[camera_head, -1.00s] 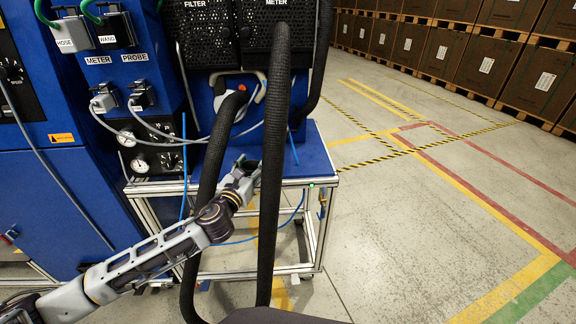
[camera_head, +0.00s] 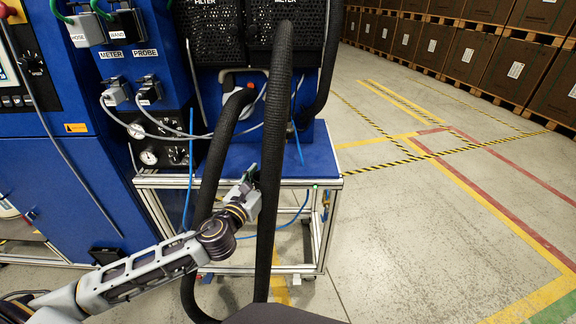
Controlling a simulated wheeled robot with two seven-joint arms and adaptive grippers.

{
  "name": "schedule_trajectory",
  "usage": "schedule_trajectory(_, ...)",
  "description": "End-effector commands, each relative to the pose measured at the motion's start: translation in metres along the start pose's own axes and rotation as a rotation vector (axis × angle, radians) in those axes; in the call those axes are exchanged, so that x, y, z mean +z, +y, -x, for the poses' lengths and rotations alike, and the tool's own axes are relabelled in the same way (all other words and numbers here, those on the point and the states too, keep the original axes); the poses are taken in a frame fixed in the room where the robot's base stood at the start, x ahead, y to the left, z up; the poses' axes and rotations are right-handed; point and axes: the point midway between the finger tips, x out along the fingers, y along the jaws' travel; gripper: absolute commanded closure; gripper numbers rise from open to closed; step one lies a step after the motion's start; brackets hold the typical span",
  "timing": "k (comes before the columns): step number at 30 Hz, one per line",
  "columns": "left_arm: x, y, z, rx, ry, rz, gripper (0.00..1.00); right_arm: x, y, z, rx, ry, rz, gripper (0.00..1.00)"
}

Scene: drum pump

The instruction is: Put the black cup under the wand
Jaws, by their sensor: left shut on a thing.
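My left gripper (camera_head: 250,181) is in front of the blue bench top (camera_head: 315,165), close to its front edge. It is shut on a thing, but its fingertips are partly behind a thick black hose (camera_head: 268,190). What it holds is too small and hidden to make out. I cannot pick out the black cup anywhere. I cannot tell the wand for certain; a socket labelled WAND (camera_head: 125,25) is at the upper left. My right gripper is out of view.
A second thick black hose (camera_head: 212,165) hangs left of the gripper, in front of the bench. A blue cabinet with gauges (camera_head: 148,157) stands at the left. Thin cables cross above the bench top. The floor at the right (camera_head: 420,230) is clear, with crates behind.

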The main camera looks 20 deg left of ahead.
Motion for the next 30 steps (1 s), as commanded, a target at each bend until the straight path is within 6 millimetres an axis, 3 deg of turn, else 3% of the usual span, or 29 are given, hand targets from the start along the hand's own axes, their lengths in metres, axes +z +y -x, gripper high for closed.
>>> schedule_trajectory(11, 0.000, 0.001, -0.007, 0.002, -0.002, -0.001, 0.66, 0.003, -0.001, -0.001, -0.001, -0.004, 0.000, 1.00)
schedule_trajectory(22, 0.001, 0.000, -0.036, 0.001, -0.002, 0.001, 0.66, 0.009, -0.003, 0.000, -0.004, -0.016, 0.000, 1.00)
schedule_trajectory(30, 0.001, 0.000, -0.061, 0.001, -0.003, 0.001, 0.66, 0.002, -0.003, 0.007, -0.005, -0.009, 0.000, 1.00)
